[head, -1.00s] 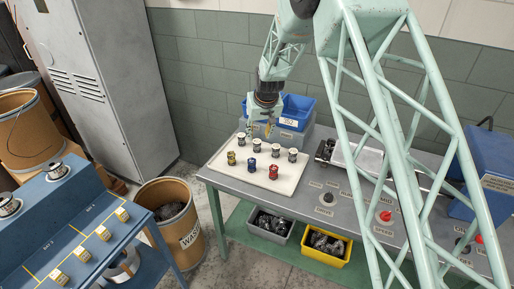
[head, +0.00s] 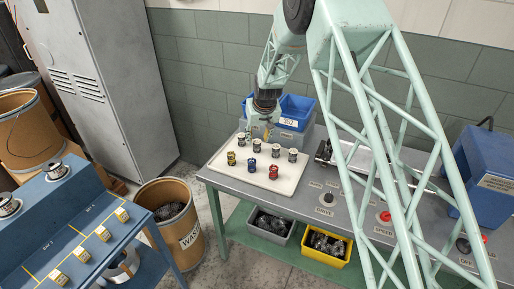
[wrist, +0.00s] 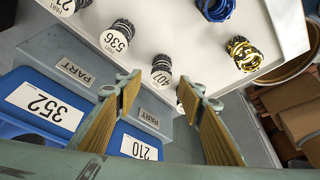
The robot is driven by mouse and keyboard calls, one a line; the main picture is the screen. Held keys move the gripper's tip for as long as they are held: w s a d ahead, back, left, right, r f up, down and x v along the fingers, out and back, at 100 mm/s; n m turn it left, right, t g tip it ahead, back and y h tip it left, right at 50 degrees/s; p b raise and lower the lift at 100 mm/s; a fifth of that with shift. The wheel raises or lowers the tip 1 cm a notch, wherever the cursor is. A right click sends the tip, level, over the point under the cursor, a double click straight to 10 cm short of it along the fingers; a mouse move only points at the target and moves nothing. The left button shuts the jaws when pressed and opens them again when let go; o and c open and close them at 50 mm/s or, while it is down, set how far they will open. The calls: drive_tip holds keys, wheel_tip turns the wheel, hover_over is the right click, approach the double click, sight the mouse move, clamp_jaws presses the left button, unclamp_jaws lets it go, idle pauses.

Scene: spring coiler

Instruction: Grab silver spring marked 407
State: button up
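The silver spring marked 407 (wrist: 162,66) stands upright on the white tray (wrist: 270,20), its label facing the wrist camera. It appears to be the second from the left (head: 257,145) in the back row in the head view. My gripper (wrist: 162,90) is open and empty, its fingertips apart on either side below the 407 spring in the wrist view. In the head view my gripper (head: 264,132) is over the tray's back edge. The spring marked 536 (wrist: 116,38) stands to the left of 407.
A gold spring (wrist: 243,53) and a blue spring (wrist: 216,8) stand beyond 407. A red spring (head: 274,172) is in the front row. Blue bins labelled 352 (wrist: 45,108) and 210 (wrist: 137,150) sit behind the tray. A waste drum (head: 172,218) stands left of the bench.

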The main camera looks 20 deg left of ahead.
sight(257, 141)
drive_tip(key=shift+x, duration=2)
drive_tip(key=c, duration=0.9)
drive_tip(key=shift+c, duration=0.2)
drive_tip(key=shift+r, duration=0.2)
drive_tip(key=shift+r, duration=4.85)
